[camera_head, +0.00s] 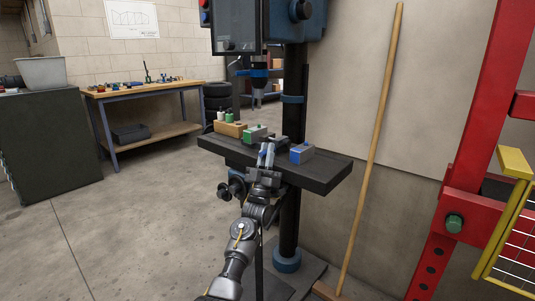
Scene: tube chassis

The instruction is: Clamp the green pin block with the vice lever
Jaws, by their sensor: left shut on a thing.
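My left gripper (267,154) reaches up from below at the table's front. Its fingers are shut on a thin part, seemingly the vice lever, which they mostly hide. The fingers and wrist cover the middle of the table, so I cannot tell how tightly the block is held. My right gripper is not in view.
A wooden holder (230,129) with green and white pins stands at the table's left. The drill head (265,25) hangs above. A wooden pole (371,150) leans on the right, near a red frame (470,160). A workbench (150,91) stands back left; floor at left is clear.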

